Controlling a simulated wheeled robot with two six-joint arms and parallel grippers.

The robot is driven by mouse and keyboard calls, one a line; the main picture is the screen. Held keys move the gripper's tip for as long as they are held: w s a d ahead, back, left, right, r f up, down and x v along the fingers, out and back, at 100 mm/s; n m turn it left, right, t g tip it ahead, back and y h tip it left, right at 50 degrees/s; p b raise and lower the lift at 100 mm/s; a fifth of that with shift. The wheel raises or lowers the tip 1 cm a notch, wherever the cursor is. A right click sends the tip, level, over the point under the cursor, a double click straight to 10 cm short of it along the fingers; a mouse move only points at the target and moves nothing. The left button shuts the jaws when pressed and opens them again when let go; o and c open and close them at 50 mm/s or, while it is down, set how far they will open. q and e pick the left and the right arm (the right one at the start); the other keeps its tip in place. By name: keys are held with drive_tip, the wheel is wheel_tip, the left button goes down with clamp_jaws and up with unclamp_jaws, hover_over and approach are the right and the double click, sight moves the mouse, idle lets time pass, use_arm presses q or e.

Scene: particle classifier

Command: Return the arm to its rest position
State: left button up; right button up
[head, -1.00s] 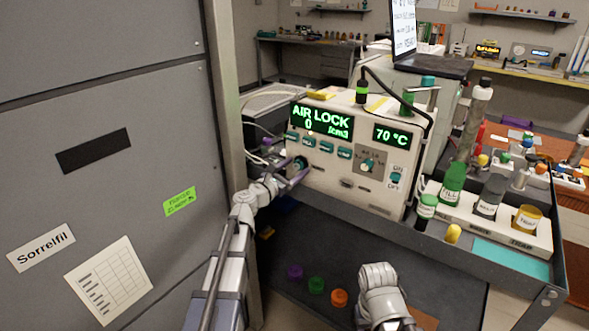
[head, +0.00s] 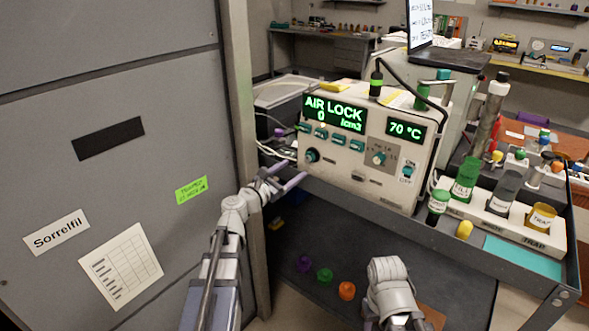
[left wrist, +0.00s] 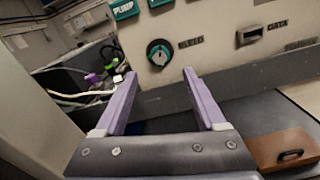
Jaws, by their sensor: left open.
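My left gripper (head: 290,176) is open and empty, just in front of the lower left of the white classifier box (head: 352,185). Its two purple fingers also show in the left wrist view (left wrist: 160,88), spread apart below a dark knob (left wrist: 159,52) on the panel. The fingers are apart from the knob. The box's screen reads AIR LOCK 0, and a smaller one reads 70 °C.
A grey cabinet (head: 110,200) stands close on the left. Labelled bottles (head: 466,180) stand in a rack on the right. Cables run left of the box.

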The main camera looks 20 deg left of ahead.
use_arm(q)
drive_tip(key=s+d+f+m+g+h+p, duration=0.1)
drive_tip(key=s+d+m+g+p, duration=0.5)
drive_tip(key=d+m, duration=0.4)
drive_tip(key=s+d+f+m+g+h+p, duration=0.1)
drive_tip(key=s+d+f+m+g+p, duration=0.1)
drive_tip(key=s+d+m+g+p, duration=0.6)
drive_tip(key=s+d+m+g+y+p, duration=0.1)
drive_tip(key=s+m+y+p, duration=0.2)
drive_tip(key=s+m, duration=0.4)
drive_tip(key=s+d+r+m+g+y+p, duration=0.1)
drive_tip(key=s+m+g+y+p, duration=0.1)
drive_tip(key=s+m+y, duration=0.4)
drive_tip(key=shift+s+r+m+y+p, duration=0.3)
drive_tip(key=shift+s+m+p, duration=0.45)
drive_tip(key=shift+m, duration=0.45)
